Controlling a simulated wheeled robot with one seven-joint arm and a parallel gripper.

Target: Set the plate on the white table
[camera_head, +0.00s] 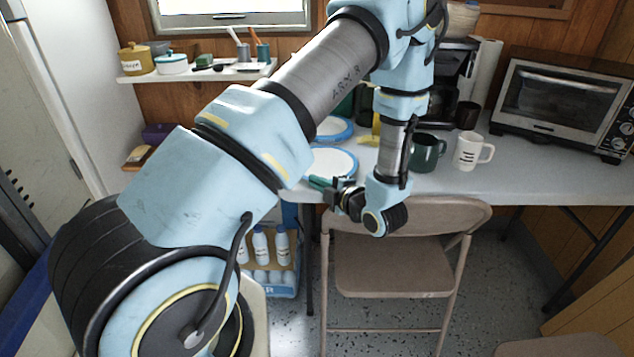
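A white plate with a blue rim (333,163) shows at the left part of the white table (535,182), close to its front edge. A second blue-rimmed plate (334,127) is behind it, partly hidden by my arm. My gripper (318,184) points left at the near rim of the front plate. The fingers are small and partly hidden by the wrist, so I cannot tell whether they are closed on the rim. I also cannot tell whether this plate rests on the table or is just above it.
A green mug (425,154), a white mug (468,151) and a toaster oven (563,100) stand on the table. A brown folding chair (391,268) stands in front. A wall shelf (195,72) is at left. Bare tabletop lies right of the white mug.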

